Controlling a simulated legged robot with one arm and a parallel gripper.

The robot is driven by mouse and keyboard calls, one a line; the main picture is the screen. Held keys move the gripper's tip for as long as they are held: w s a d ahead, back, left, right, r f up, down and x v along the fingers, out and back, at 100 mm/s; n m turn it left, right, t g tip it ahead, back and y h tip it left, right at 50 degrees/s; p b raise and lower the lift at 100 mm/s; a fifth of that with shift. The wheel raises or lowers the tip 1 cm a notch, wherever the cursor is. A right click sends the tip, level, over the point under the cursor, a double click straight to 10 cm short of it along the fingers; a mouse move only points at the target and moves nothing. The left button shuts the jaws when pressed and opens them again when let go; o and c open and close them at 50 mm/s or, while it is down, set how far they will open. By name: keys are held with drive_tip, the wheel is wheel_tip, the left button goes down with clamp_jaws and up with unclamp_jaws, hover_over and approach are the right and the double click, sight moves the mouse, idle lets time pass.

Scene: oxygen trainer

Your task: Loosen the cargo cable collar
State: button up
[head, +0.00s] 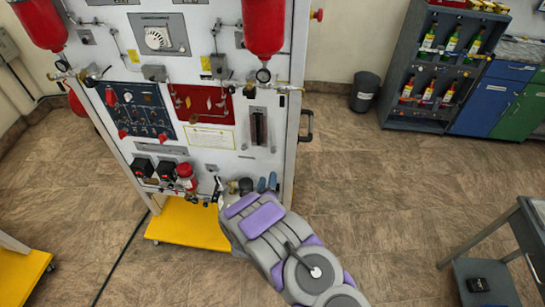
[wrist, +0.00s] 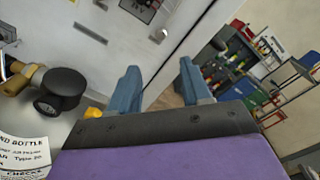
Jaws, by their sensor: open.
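My gripper (head: 267,183) is at the lower right front of the white trainer panel (head: 205,125). In the wrist view its two blue fingers (wrist: 159,66) are spread apart with nothing between them. White panel surface and a panel edge show behind the fingers. I cannot make out a cargo cable collar in either view. My arm covers part of the panel's lower right corner in the head view.
In the wrist view, a black round knob (wrist: 66,82) on a brass fitting is left of the fingers, above a labelled white bottle (wrist: 25,150). A yellow base (head: 185,222) lies under the panel. A bottle shelf (head: 440,65) stands behind right; open floor lies between.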

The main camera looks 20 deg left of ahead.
sight(273, 153)
drive_tip(key=b+x, duration=0.1)
drive_tip(key=x, duration=1.1)
drive_tip(key=shift+w+a, duration=0.1)
drive_tip(key=shift+w, duration=0.3)
drive_tip(key=shift+c, duration=0.3)
clamp_jaws()
